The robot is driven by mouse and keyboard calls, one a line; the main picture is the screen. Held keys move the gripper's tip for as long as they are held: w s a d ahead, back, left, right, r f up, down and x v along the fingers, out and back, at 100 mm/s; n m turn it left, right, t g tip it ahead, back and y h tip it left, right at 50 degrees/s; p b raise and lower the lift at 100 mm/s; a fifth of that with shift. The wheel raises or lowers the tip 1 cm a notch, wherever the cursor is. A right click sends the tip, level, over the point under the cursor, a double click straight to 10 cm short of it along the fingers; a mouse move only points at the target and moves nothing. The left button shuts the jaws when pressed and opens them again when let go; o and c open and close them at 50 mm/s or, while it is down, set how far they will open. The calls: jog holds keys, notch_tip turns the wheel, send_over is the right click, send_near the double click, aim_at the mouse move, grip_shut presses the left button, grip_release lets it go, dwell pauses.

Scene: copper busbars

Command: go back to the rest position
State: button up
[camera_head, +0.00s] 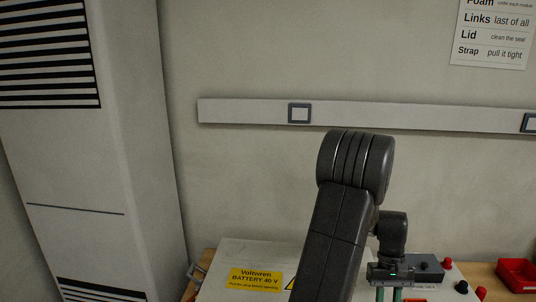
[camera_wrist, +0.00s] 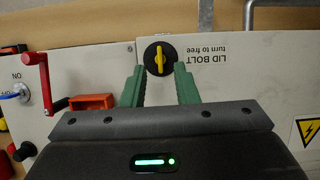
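My gripper (camera_wrist: 160,68) shows in the wrist view with two green fingers spread apart and nothing between them that it clearly holds. A black round lid bolt with a yellow grip (camera_wrist: 159,57) lies just beyond the fingertips, on a pale panel lettered "LID BOLT turn to free". I cannot tell how far it is from the fingers. In the head view my gripper (camera_head: 389,294) points down at the lower right, over the pale battery box (camera_head: 231,252); its fingertips are cut off by the frame's lower edge.
A yellow battery label (camera_head: 255,279) is on the box. A red crank (camera_wrist: 44,85) and an orange-red block (camera_wrist: 92,102) show left in the wrist view. A white cabinet (camera_head: 90,150) stands left.

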jog(key=x, duration=0.3)
jog(key=shift+r, duration=0.1)
jog(key=m, duration=0.2)
jog(key=m+y, duration=0.1)
jog(key=m, duration=0.1)
jog(key=shift+s+d+y, duration=0.1)
jog(key=shift+d+y, duration=0.1)
jog(key=shift+y, duration=0.1)
jog(key=m, duration=0.2)
jog(key=m+t+y, duration=0.1)
jog(key=m, duration=0.1)
jog(key=shift+s+d+m+y, duration=0.1)
jog(key=shift+d+m+y, duration=0.05)
jog(key=shift+m+y, duration=0.2)
jog(key=m+t, duration=0.1)
jog(key=m, duration=0.1)
jog(key=m+t+b, duration=0.1)
jog(key=m, duration=0.2)
jog(key=shift+s+d+m+y, duration=0.1)
jog(key=shift+s+m+y, duration=0.1)
jog(key=shift+m+y, duration=0.05)
jog(key=m+t+b, duration=0.1)
jog(key=m, duration=0.2)
jog(key=shift+s+t, duration=0.15)
jog(key=shift+t, duration=0.25)
jog(key=shift+m, duration=0.4)
